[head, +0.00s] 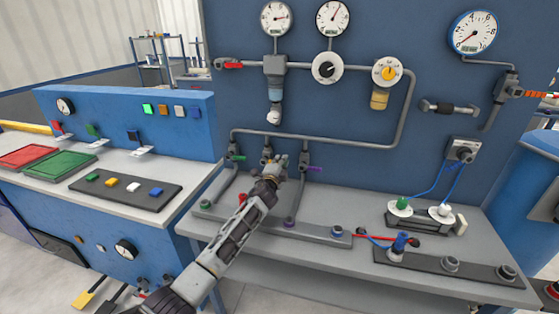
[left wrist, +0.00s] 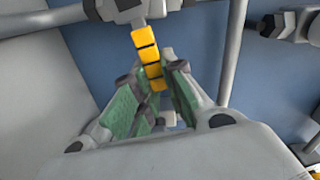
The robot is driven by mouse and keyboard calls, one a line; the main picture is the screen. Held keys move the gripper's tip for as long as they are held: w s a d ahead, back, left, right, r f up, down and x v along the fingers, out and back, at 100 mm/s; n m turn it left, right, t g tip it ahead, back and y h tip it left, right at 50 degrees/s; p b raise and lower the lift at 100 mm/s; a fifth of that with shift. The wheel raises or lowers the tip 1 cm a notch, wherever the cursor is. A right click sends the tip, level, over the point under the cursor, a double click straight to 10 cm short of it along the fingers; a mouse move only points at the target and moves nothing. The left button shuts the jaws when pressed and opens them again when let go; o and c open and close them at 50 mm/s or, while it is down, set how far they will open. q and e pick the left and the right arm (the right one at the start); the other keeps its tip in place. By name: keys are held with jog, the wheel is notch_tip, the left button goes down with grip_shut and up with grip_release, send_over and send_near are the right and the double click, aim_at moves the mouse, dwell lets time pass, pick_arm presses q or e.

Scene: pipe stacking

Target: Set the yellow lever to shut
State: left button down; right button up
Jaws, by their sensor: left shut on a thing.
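The yellow lever (left wrist: 147,52) shows in the left wrist view as a ribbed yellow handle. It runs down from a grey valve body at the top of the picture, and its lower end lies between the green-padded fingers of my left gripper (left wrist: 158,95). The fingers are closed on it. In the head view my left gripper (head: 274,165) is at the middle valve of a row of three under the horizontal pipe. It hides the yellow lever there. My right gripper is in neither view.
A green lever (head: 238,158) is close on the left of my left gripper and a purple lever (head: 314,169) close on the right. A red lever (head: 233,65) and gauges are higher on the blue panel. The grey bench (head: 350,200) carries several fittings.

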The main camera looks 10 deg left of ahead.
pick_arm(q)
jog(key=shift+d+f+m, duration=0.15)
jog(key=shift+f+m, duration=0.55)
jog(key=shift+m, duration=0.3)
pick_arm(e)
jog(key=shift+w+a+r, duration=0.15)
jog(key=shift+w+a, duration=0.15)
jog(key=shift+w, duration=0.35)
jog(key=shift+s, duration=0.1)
pick_arm(q)
jog(key=c, duration=1.5)
grip_release()
jog(key=shift+o, duration=0.2)
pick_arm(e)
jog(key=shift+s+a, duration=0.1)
pick_arm(q)
jog(key=shift+s, duration=0.15)
jog(key=s, duration=1.1)
jog(key=shift+s+a, duration=0.25)
jog(key=shift+s, duration=0.1)
